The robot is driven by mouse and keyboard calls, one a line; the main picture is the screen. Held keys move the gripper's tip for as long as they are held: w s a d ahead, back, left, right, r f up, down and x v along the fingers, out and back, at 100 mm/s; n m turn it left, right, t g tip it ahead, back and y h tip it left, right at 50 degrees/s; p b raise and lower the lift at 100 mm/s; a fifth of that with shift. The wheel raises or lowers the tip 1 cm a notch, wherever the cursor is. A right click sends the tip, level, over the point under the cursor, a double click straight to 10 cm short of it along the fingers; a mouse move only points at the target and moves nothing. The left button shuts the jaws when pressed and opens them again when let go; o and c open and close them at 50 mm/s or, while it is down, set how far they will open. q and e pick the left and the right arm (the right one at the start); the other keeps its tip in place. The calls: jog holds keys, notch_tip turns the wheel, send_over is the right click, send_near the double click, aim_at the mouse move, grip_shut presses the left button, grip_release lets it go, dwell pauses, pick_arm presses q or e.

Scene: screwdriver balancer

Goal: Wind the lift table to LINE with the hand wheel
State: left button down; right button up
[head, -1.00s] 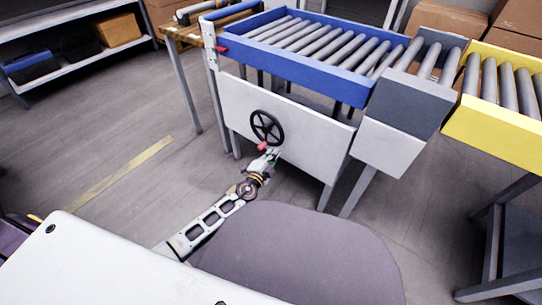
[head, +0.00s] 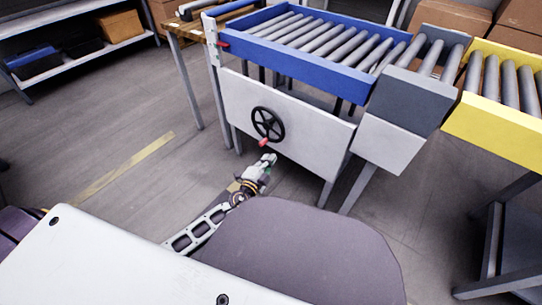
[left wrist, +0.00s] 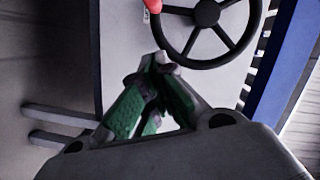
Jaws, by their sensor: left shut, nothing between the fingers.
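The black spoked hand wheel (head: 267,124) is mounted on the white front panel (head: 310,140) of the lift table. Its red handle (head: 263,143) sits at the lower rim. The lift table (head: 340,85) has a blue frame with grey rollers, and a red pointer (head: 222,44) shows at its left post. My left gripper (head: 270,159) is shut and empty, just below the red handle and apart from it. In the left wrist view the closed green fingers (left wrist: 158,62) lie below the wheel (left wrist: 207,14), and the red handle (left wrist: 153,6) shows at the top. My right gripper is out of view.
A grey and white roller section (head: 405,105) and a yellow roller conveyor (head: 500,120) stand to the right. A wooden table (head: 190,32) stands behind at the left, and a shelf with bins (head: 75,40) farther left. The floor left of my arm is clear.

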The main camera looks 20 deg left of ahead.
pick_arm(q)
jog(key=shift+s+a+r, duration=0.1)
jog(key=shift+s+a, duration=0.05)
jog(key=shift+s, duration=0.9)
jog(key=shift+s+a+r, duration=0.1)
jog(key=shift+s, duration=0.95)
jog(key=c, duration=2.2)
grip_release()
